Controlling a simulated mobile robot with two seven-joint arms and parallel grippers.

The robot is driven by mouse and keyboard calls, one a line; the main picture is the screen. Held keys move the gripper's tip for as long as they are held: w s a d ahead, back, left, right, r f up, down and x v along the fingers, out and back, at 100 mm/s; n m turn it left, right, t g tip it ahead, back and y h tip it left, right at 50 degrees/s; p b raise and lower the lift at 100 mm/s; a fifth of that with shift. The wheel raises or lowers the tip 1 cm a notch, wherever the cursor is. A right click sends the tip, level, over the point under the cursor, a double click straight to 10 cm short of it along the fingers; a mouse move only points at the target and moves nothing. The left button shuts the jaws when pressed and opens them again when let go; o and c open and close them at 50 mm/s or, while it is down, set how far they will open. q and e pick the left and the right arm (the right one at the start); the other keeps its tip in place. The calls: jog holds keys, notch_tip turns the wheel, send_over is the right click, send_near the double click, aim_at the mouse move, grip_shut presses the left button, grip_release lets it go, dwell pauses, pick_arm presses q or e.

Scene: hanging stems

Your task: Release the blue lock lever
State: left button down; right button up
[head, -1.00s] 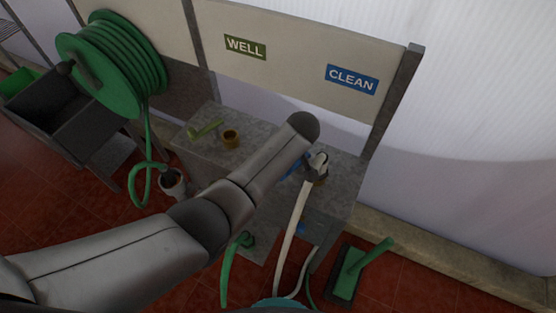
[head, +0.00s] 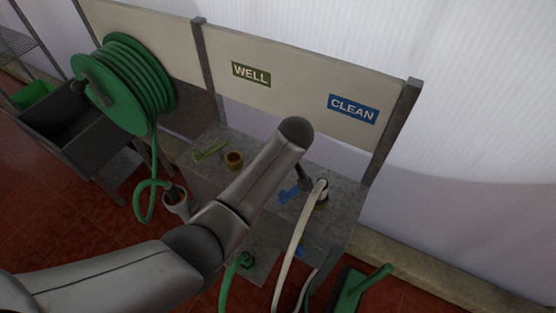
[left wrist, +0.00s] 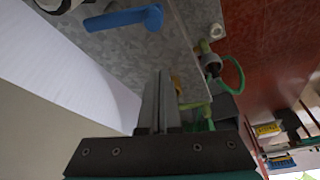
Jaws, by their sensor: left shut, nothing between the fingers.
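The blue lock lever (head: 289,194) sits on the grey bench under the CLEAN sign, just left of the white hose's (head: 299,235) upper end. In the left wrist view the blue lever (left wrist: 122,18) lies across the top, beyond the fingertips and apart from them. My left gripper (left wrist: 160,76) is shut and empty, its fingers side by side over the bench. In the head view my left arm crosses the middle and hides most of that gripper. My right gripper is in neither view.
A green lever (head: 210,151) and a brass ring fitting (head: 234,160) are on the bench (head: 345,200) under the WELL sign (head: 251,75). A green hose reel (head: 125,85) stands left. A green brush (head: 352,290) is on the floor at right.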

pick_arm(q)
jog(key=shift+v, duration=1.95)
jog(key=shift+d, duration=0.15)
jog(key=s+a+f+m+h, duration=0.25)
jog(key=s+a+m, duration=0.2)
jog(key=s, duration=0.65)
jog(key=s+a+r+m, duration=0.3)
jog(key=s+a, duration=0.1)
jog(key=s, duration=0.2)
jog(key=s+a+r+m, duration=0.2)
jog(key=s+a+m, duration=0.15)
jog(key=s, duration=0.35)
notch_tip(320, 180, down, 34)
jog(key=s+b, duration=0.2)
jog(key=b, duration=0.9)
jog(key=s+a+f+g+b, duration=0.1)
jog(key=s+f+b, duration=0.4)
jog(key=f, duration=0.6)
jog(key=s+a+f+b, duration=0.2)
jog(key=s+f+b, duration=0.3)
jog(key=s+f, duration=0.5)
notch_tip(320, 180, down, 2)
jog(key=shift+f+g, duration=0.1)
jog(key=shift+g, duration=0.3)
